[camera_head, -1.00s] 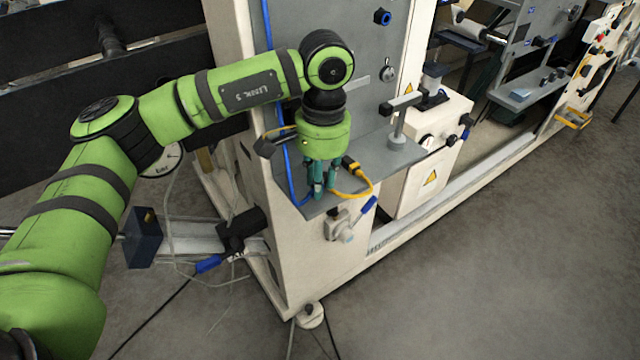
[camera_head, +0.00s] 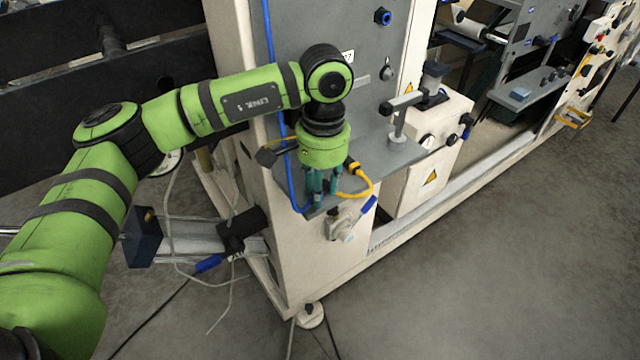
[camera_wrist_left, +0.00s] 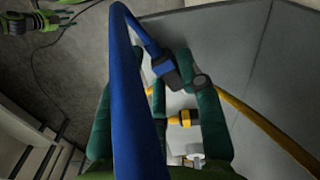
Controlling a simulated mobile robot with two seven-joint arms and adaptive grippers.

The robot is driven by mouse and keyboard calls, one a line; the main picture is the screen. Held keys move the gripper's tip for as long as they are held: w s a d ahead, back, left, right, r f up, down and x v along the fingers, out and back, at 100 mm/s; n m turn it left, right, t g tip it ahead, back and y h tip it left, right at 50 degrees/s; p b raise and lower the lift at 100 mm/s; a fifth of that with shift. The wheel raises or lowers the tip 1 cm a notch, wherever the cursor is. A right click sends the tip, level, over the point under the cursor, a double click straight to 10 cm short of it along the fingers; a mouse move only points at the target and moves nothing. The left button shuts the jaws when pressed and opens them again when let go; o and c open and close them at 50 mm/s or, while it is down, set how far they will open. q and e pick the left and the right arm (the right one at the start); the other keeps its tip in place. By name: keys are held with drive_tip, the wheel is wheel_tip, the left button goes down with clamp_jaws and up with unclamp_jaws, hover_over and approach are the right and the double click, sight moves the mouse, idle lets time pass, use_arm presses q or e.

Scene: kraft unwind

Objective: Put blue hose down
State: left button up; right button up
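The blue hose (camera_head: 282,140) hangs down the machine's front post to the grey shelf (camera_head: 375,158). In the left wrist view the blue hose (camera_wrist_left: 132,100) crosses close to the camera, bends over and ends in a dark connector (camera_wrist_left: 165,68) by the fingertips. My left gripper (camera_head: 323,190) points down at the shelf's near corner, its teal fingers spread apart around the hose end. I cannot tell whether the connector touches the shelf. Green parts at the upper left of the left wrist view seem to be my right arm, too small to read.
A yellow hose (camera_head: 368,184) with a yellow connector (camera_wrist_left: 182,119) lies beside the fingers. A grey clamp post (camera_head: 398,125) stands on the shelf to the right. A valve with a blue handle (camera_head: 362,210) sits below the shelf edge. The floor at right is clear.

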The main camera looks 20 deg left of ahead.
use_arm(q)
wheel_tip(320, 180, up, 12)
drive_tip(key=shift+w+d, duration=0.15)
drive_tip(key=shift+w, duration=0.1)
